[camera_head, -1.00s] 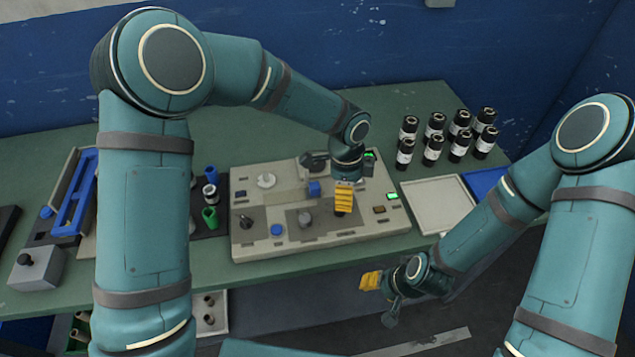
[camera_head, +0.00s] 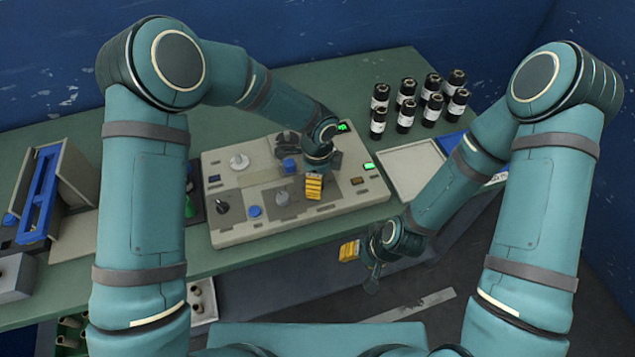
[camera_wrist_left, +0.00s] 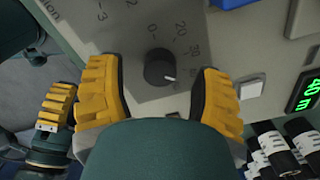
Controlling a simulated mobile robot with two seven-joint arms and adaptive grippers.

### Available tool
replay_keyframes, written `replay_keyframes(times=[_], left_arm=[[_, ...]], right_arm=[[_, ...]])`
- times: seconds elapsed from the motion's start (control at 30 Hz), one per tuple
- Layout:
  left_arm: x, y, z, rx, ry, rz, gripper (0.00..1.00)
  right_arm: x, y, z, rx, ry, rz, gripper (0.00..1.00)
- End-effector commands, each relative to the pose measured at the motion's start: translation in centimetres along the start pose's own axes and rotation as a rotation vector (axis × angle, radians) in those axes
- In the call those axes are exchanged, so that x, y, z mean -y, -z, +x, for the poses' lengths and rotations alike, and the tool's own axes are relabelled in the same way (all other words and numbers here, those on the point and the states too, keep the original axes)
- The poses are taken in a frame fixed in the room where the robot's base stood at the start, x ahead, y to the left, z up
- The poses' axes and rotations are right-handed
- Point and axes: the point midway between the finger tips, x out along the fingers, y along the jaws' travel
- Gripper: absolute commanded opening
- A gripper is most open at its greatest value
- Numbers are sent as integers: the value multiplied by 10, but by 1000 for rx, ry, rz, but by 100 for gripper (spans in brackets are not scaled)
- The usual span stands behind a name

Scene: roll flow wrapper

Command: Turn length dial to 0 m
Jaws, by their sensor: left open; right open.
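The length dial (camera_wrist_left: 160,67) is a round dark knob on the grey panel in the left wrist view. Its white mark points to the lower right, past the printed numbers 0 and 20. My left gripper (camera_wrist_left: 158,72) is open, with one yellow finger on each side of the dial and visible gaps to it. In the head view my left gripper (camera_head: 314,187) is over the panel's right half and hides the dial. A green display (camera_wrist_left: 306,92) ending in "m" is cut off at the wrist view's edge. My right gripper (camera_head: 349,250) is open and empty in front of the table.
Several black rolls (camera_head: 405,116) stand behind an empty tray (camera_head: 411,168) at the right. A blue-railed fixture (camera_head: 40,190) stands at the left.

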Motion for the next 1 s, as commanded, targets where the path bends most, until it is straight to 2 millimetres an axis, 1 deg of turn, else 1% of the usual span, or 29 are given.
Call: replay_keyframes(times=[0.03, 0.17, 0.47, 0.5, 0.57, 0.6, 0.67, 1.0], left_arm=[[0, 0, 6, 0, -1, -1, 65], [0, 0, 12, -1, 0, -2, 65], [0, 0, 13, -1, 1, -1, 65], [0, 0, 13, -1, 1, -1, 57], [0, 0, 13, -1, 1, -1, 36], [0, 0, 13, -1, 1, -1, 22], [0, 0, 13, -1, 0, -1, 0], [0, 0, 13, 0, 1, -26, 0]], right_arm=[[0, 0, 1, 1, 0, 0, 47], [0, -1, 2, 2, 0, -1, 47], [0, -1, 2, 2, 0, -1, 47], [0, -1, 2, 2, 0, -1, 47], [0, -1, 2, 2, 0, -1, 47], [0, -1, 2, 2, 0, -1, 47], [0, -1, 2, 2, 0, 0, 47], [-1, -1, 4, 3, 0, -1, 47]])
